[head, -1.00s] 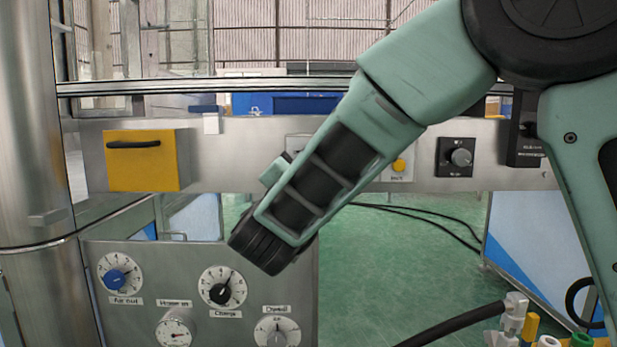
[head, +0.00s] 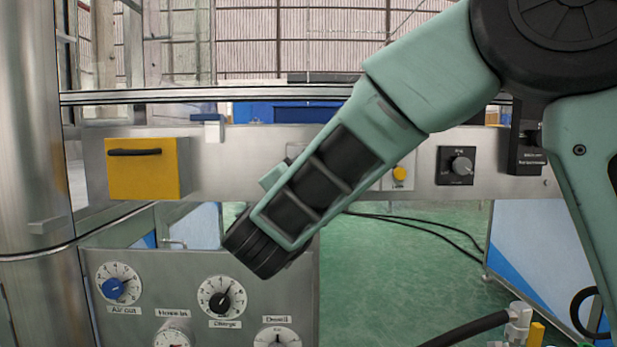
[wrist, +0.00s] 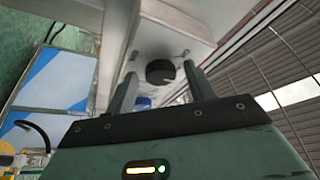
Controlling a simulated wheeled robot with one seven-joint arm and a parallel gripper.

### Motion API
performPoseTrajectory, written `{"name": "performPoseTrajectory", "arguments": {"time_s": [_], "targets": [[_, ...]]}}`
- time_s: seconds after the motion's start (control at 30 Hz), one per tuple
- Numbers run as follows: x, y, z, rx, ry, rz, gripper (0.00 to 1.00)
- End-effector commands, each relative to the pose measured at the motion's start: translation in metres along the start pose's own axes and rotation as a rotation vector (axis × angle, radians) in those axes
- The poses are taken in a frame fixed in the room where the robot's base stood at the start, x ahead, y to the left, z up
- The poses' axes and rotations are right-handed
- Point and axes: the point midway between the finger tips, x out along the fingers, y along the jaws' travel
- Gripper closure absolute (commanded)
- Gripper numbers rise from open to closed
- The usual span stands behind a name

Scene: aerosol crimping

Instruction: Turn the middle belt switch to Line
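A black rotary switch with a grey knob (head: 462,165) sits on the steel rail (head: 425,150) right of centre in the head view; its label is too small to read. In the wrist view a round black knob (wrist: 160,72) sits on a pale grey box (wrist: 172,42), beyond and between my fingertips. I cannot tell whether this is the same switch, or which way it points. My gripper (wrist: 160,82) is open, its two fingers apart with the knob roughly centred between them; contact is not visible.
A yellow box (head: 143,168) and a yellow button (head: 399,173) are on the rail. A black box (head: 526,152) is at its right. A steel panel with dials (head: 221,297) stands below at left. A black hose (head: 468,329) and fittings are at lower right.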

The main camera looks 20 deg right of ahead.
Motion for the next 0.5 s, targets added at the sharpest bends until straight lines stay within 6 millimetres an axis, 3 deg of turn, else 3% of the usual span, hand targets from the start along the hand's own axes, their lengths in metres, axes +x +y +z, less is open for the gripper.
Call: {"name": "performPoseTrajectory", "arguments": {"time_s": [0.27, 0.5], "targets": [[-0.005, -0.001, -0.001, 0.001, 0.001, -0.001, 0.46], [-0.048, -0.003, 0.0, -0.002, -0.004, -0.003, 0.46]]}}
